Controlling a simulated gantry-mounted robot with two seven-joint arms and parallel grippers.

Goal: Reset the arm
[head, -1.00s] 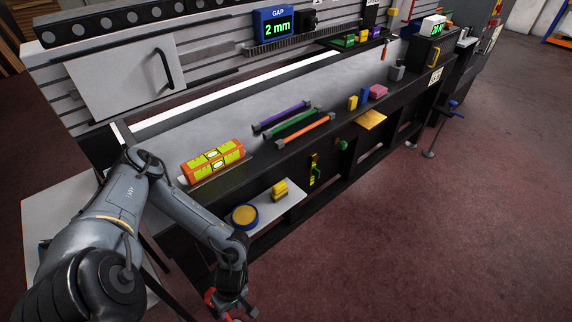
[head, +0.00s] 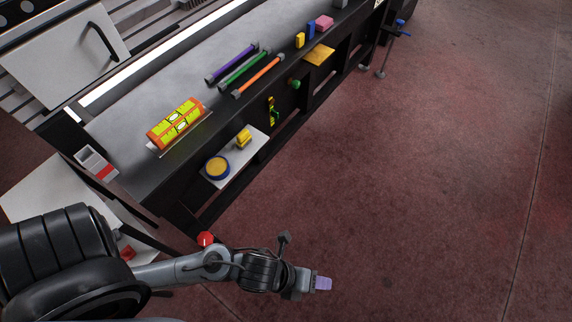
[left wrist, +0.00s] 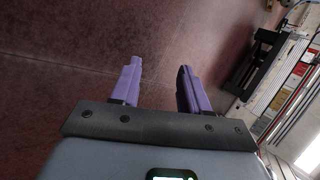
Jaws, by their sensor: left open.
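My left arm comes in from the lower left in the head view. My left gripper (head: 322,284) is at its end, out over the bare floor in front of the bench. In the left wrist view its two purple fingers (left wrist: 158,88) stand apart with nothing between them, so it is open and empty. The floor lies behind the fingers. My right gripper is in neither current view.
A low shelf (head: 222,178) carries a round blue-and-yellow item (head: 217,167) and a yellow block (head: 243,138). The floor (head: 430,190) at right is clear.

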